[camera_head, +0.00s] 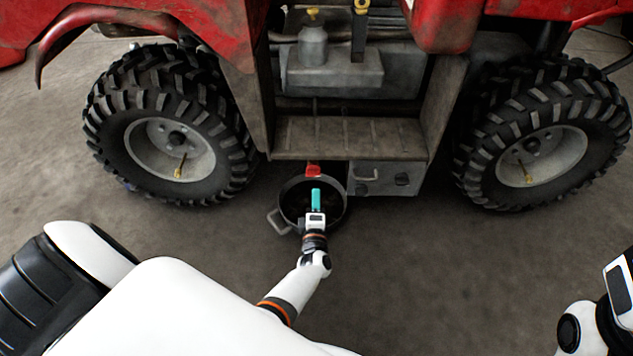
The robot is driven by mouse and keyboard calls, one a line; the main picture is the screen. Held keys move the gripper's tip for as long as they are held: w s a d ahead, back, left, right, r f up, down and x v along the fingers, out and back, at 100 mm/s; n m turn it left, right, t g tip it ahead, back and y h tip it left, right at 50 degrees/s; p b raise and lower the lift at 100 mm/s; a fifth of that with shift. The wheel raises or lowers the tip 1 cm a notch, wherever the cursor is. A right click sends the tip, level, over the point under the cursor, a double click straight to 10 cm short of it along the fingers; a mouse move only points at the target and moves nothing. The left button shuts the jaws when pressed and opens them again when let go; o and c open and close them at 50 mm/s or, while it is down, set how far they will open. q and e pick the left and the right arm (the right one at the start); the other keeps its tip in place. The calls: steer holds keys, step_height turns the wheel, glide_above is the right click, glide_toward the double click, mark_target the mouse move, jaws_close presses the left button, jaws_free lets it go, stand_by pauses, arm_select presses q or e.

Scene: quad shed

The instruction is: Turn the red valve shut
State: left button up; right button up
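The red valve (313,170) is a small red handle below the step of the red vehicle, just above the far rim of a dark round pan on the floor. My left gripper (316,193) reaches over the pan, with its teal fingertip just below the valve in the picture. A small gap shows between them, though depth is hard to judge. Only one narrow teal strip shows, so I cannot tell whether the fingers are open or shut. My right gripper (619,287) is cut off by the right edge, and its fingers are out of view.
The dark pan (286,196) has a handle at its left. A grey box (378,178) with a handle is right of the valve, under the step (352,137). Large tyres stand left (215,147) and right (597,122). The concrete floor in front is clear.

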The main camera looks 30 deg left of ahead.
arm_select(q)
steer(key=shift+p+v, duration=0.45)
steer(key=shift+v, duration=1.7)
